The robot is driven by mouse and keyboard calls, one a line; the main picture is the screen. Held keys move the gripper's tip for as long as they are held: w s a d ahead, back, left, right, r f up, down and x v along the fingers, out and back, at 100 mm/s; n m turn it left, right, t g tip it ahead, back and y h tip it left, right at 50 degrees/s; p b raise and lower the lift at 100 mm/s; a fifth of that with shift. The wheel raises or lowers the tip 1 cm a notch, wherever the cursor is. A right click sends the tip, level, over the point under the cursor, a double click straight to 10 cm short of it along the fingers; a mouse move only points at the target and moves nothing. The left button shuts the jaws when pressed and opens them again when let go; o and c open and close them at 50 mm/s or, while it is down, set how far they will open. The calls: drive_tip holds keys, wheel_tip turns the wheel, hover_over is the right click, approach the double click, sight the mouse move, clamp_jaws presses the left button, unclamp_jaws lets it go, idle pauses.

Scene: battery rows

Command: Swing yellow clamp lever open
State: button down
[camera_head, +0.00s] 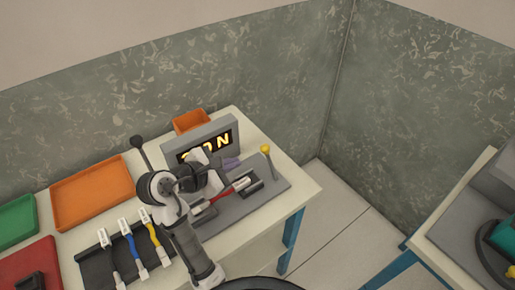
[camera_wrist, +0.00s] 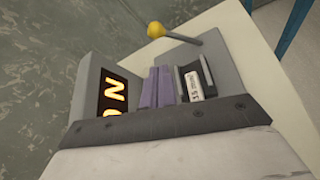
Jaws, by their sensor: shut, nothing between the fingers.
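The yellow clamp lever (camera_head: 266,149) stands up from the right part of a grey fixture plate (camera_head: 272,191). In the wrist view, its yellow knob (camera_wrist: 156,30) is at the top, on a thin rod running right. My gripper (camera_head: 231,163) is over the fixture, left of the lever and apart from it. Its purple fingers (camera_wrist: 157,87) are together and empty in the wrist view. A red piece with a white label (camera_head: 238,187) sits in a dark cradle on the plate; the label (camera_wrist: 195,85) shows right of my fingers. My arm hides part of the plate.
A grey panel with glowing yellow letters (camera_head: 203,138) stands at the plate's back, close to my gripper. A small orange bin (camera_head: 190,120) is behind it. An orange tray (camera_head: 92,193) and a black mat (camera_head: 97,269) with several strips lie left. The lever's right side is clear.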

sight(270, 163)
drive_tip(key=p+x, duration=0.1)
drive_tip(key=x, duration=0.9)
